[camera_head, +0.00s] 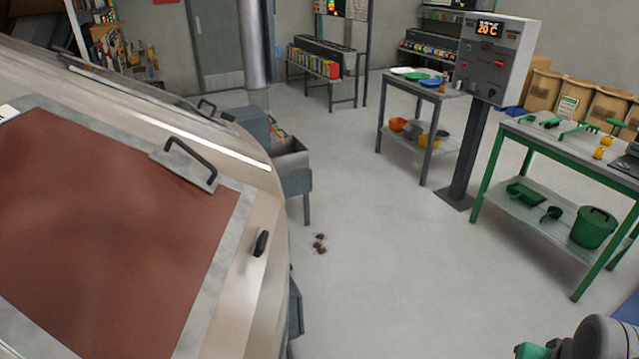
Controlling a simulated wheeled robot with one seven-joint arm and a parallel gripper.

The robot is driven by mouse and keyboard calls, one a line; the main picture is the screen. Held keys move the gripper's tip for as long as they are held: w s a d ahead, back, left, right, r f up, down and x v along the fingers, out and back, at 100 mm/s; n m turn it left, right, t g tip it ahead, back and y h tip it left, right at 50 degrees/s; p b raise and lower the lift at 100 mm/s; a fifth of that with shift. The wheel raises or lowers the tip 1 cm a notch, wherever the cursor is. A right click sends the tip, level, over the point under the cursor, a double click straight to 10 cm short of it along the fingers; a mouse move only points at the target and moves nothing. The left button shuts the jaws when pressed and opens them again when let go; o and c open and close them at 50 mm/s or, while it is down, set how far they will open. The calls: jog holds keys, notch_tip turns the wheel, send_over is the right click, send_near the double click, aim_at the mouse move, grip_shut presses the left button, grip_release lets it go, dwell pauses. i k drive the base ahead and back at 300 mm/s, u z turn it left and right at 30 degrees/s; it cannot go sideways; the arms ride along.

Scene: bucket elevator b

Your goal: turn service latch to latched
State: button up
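A large machine housing (262,178) of pale metal fills the left side of the view. A reddish-brown panel (110,220) with a grey frame is set in its sloping face. A black bar handle (190,160) sits on a plate at the panel's upper right corner. A small black turn-handle (261,243), which looks like the service latch, sits on the metal just right of the frame. It stands roughly upright, tilted a little; I cannot tell its setting. My gripper is not in view; only a grey and green part of my arm shows at the bottom right corner.
A control box (495,60) reading 20 °C stands on a dark post. A green-legged bench (500,160) with tools is at the right. A grey table (400,95) with bowls is behind. Dark debris (320,243) lies on the floor. The middle floor is otherwise clear.

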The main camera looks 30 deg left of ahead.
aim_at(258, 249)
jog(key=i, duration=1.4)
jog(key=u, duration=4.2)
